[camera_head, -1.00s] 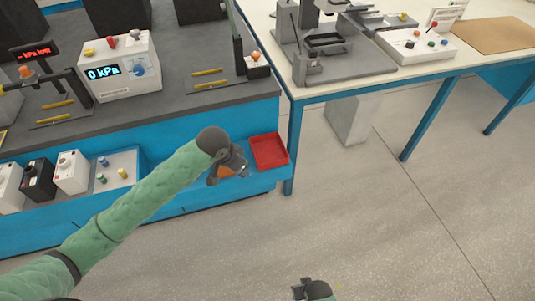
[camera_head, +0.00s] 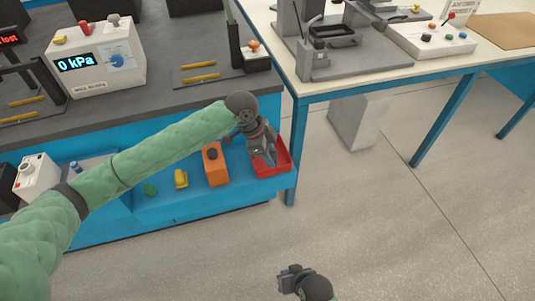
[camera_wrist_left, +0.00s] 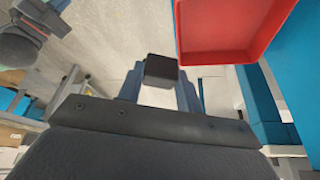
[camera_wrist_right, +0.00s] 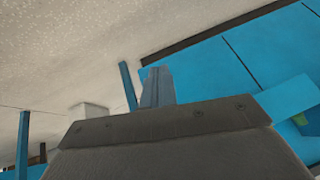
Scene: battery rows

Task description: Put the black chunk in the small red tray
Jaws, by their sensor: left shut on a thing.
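My left gripper (camera_head: 267,156) is over the small red tray (camera_head: 289,163) on the low blue shelf and covers part of it. In the left wrist view it is shut on the black chunk (camera_wrist_left: 162,70), a dark block between its fingertips. The red tray (camera_wrist_left: 222,28) shows empty there, beside the chunk, with a gap between them in the picture. The chunk cannot be made out in the head view. My right gripper (camera_head: 288,279) is low over the open floor; in the right wrist view its fingers (camera_wrist_right: 157,87) are together with nothing between them.
An orange block with a dark top (camera_head: 215,165), a yellow piece (camera_head: 181,179) and a green piece (camera_head: 150,190) stand on the shelf left of the tray. The grey bench (camera_head: 165,95) is above the shelf. A white table's blue leg (camera_head: 297,150) is right of the tray.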

